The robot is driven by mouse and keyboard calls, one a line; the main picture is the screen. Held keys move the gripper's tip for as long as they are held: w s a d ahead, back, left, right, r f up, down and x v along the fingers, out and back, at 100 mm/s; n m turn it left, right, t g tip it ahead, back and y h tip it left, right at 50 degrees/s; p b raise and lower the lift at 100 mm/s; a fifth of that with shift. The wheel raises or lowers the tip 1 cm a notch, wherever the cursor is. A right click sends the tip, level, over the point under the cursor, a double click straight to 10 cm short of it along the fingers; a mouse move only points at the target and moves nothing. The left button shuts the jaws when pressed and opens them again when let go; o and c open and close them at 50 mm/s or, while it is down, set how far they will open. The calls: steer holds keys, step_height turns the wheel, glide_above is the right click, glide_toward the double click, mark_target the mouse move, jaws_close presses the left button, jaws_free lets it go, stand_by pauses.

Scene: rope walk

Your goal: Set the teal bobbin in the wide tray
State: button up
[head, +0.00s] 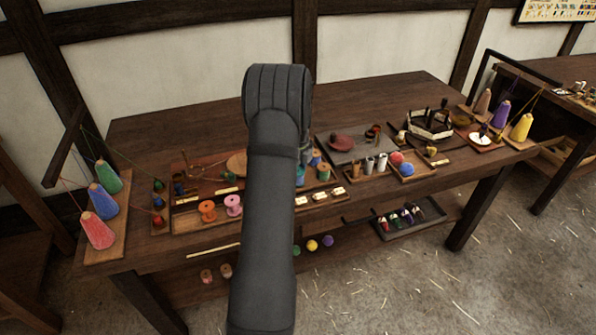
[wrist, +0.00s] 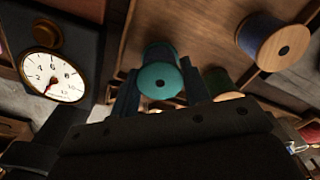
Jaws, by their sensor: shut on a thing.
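The teal bobbin (wrist: 158,80) is between the two fingers of my gripper (wrist: 160,92) in the wrist view, its round end with a dark centre hole facing the camera. The gripper is shut on it. A brown wooden tray-like surface (wrist: 200,28) lies beyond it, with a blue bobbin (wrist: 275,42) on it at the right. I cannot tell for sure whether this is the wide tray. In the head view my arm hides the gripper and most of the table's middle.
A dark scale with a white dial (wrist: 52,77) is at the left in the wrist view. Coloured yarn cones (head: 104,202) stand at the left end. The table's back left is clear.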

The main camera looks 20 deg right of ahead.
steer(key=shift+f, duration=0.1)
steer(key=o, duration=1.2)
steer(key=shift+o, duration=0.2)
steer(key=shift+r, duration=4)
step_height(320, 180, down, 8)
steer(key=shift+r, duration=0.2)
steer(key=shift+r, duration=0.1)
